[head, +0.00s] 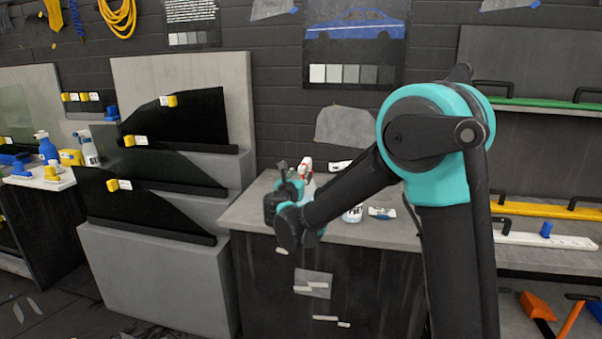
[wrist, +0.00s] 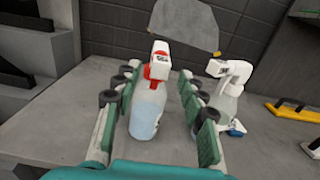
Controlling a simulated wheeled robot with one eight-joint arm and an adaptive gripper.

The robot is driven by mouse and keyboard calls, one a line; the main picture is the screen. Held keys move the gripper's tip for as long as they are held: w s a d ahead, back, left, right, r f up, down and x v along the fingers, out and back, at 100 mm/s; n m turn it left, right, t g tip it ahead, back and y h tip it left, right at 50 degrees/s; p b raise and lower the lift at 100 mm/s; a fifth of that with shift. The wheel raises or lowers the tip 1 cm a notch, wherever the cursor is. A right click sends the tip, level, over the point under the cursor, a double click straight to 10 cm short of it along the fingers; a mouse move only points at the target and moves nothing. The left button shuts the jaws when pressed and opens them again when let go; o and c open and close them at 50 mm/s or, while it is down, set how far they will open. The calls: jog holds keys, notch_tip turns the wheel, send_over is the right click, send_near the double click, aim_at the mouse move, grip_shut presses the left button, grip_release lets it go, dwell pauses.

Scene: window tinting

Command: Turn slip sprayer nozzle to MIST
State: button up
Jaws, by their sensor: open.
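A spray bottle (wrist: 149,105) with a clear body, pale liquid, a red collar and a white head with small dark print stands upright on the grey counter (wrist: 60,125). Its red and white top shows in the head view (head: 306,166), beside my gripper (head: 283,190). In the wrist view my gripper (wrist: 157,71) is open, with its fingers on either side of this bottle and gaps visible. A second sprayer (wrist: 232,90) with a white head stands to the right, outside the fingers. I cannot tell which is the slip sprayer, and the nozzle setting is unreadable.
A blue item (wrist: 236,129) sits by the second sprayer. A brick wall is behind. Tinted glass panels (head: 150,207) stand left of the counter.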

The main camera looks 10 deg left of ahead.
aim_at(301, 171)
jog(key=shift+w, duration=1.6)
grip_shut()
